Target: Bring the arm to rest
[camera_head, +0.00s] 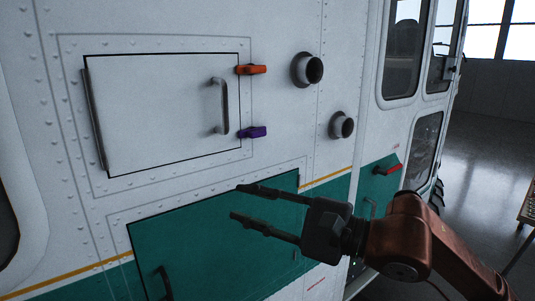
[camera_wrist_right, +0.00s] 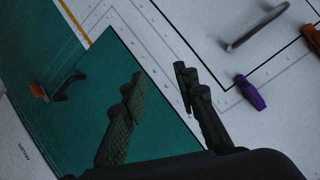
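My right gripper (camera_head: 248,204) is in front of the helicopter's side, over the edge of the green lower panel (camera_head: 200,240). Its two fingers are spread apart with nothing between them. In the right wrist view the fingers of the right gripper (camera_wrist_right: 158,82) also stand apart, with the green panel and white skin behind. The right arm (camera_head: 400,240) is copper-coloured and comes in from the lower right. My left gripper is in neither view.
A closed white hatch (camera_head: 160,115) has a grey handle (camera_head: 220,105), an orange latch (camera_head: 251,69) and a purple latch (camera_head: 252,132). Two round ports (camera_head: 308,69) (camera_head: 342,125) protrude nearby. A red handle (camera_head: 388,170) sits to the right. Open floor (camera_head: 485,150) lies at the far right.

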